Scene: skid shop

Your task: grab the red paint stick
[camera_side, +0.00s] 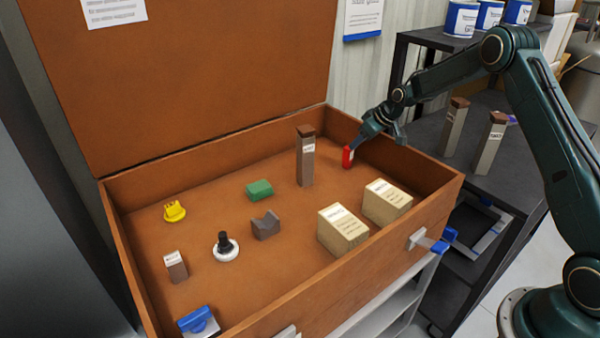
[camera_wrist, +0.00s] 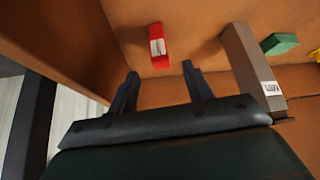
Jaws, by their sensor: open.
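The red paint stick (camera_side: 347,157) stands upright on the floor of the brown open case, near its back right corner. In the wrist view the red paint stick (camera_wrist: 158,46) shows a white label and lies beyond the fingertips, roughly between their lines. My gripper (camera_side: 361,143) is just above and beside the stick in the side view. In the wrist view my gripper (camera_wrist: 160,70) has its two fingers spread apart with nothing between them. I cannot tell from the side view whether a finger touches the stick.
A tall brown post (camera_side: 305,160) stands left of the stick; it also shows in the wrist view (camera_wrist: 245,62). The case wall (camera_side: 400,160) is close on the right. A green block (camera_side: 259,189) and two tan boxes (camera_side: 342,230) (camera_side: 387,201) sit nearby.

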